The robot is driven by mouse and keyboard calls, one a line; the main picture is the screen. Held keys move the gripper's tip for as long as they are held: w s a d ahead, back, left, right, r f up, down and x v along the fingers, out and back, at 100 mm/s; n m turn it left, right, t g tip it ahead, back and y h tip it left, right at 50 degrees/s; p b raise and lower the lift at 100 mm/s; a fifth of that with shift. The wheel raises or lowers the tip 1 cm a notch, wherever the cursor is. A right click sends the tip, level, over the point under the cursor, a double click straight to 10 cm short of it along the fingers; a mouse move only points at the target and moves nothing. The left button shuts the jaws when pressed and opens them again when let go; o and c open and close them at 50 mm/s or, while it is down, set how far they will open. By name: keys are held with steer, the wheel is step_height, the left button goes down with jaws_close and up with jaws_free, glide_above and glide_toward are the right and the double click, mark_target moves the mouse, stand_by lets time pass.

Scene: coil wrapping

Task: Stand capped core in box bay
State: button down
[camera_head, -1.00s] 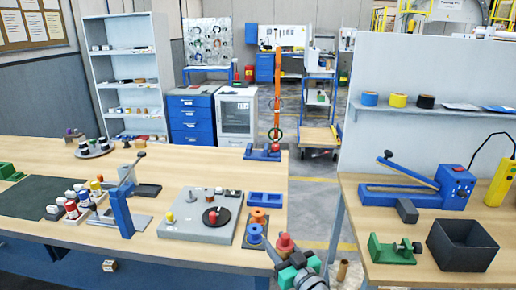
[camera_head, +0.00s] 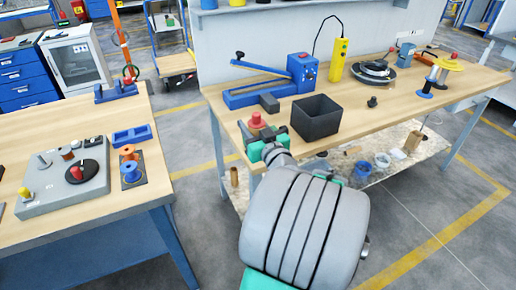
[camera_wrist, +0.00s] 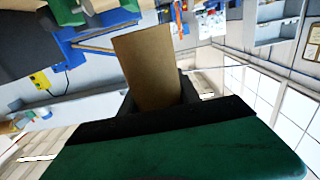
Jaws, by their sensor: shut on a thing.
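My gripper (camera_head: 262,138) is at the front left of the right-hand bench in the head view. A red cap (camera_head: 257,119) shows at its tip. In the wrist view, a plain brown core (camera_wrist: 146,68) sticks out past the dark jaw, and the gripper is shut on it. The core's far end and the exact grip are hidden. An open dark grey box (camera_head: 316,130) stands on the bench just right of my gripper. No dividers are visible inside it. The capped core appears left of the box and apart from it.
A blue lever press (camera_head: 270,92) and a grey block (camera_head: 268,102) lie behind my gripper. A yellow device (camera_head: 339,60) and a dark round turntable (camera_head: 373,72) are farther back. The bench (camera_head: 400,98) right of the box is mostly clear. The left bench holds a blue tray (camera_head: 132,136).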

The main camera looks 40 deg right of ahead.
steer(key=s+d+r+b, duration=0.1)
steer(key=s+d+r, duration=0.3)
steer(key=shift+s+d+r, duration=0.2)
steer(key=shift+s+r, duration=0.1)
steer(key=shift+r, duration=0.1)
stand_by(0.5)
steer(key=w+d+f, duration=0.1)
steer(key=w+f, duration=0.3)
steer(key=w+d+f+p, duration=0.1)
steer(key=w+f, duration=0.3)
steer(key=w, duration=0.1)
steer(key=w+d+f+p, duration=0.1)
steer(key=w+d+f, duration=0.1)
steer(key=w+f, duration=0.2)
steer(key=shift+w+f, duration=0.2)
steer(key=shift+w, duration=0.1)
steer(key=shift+f, duration=0.1)
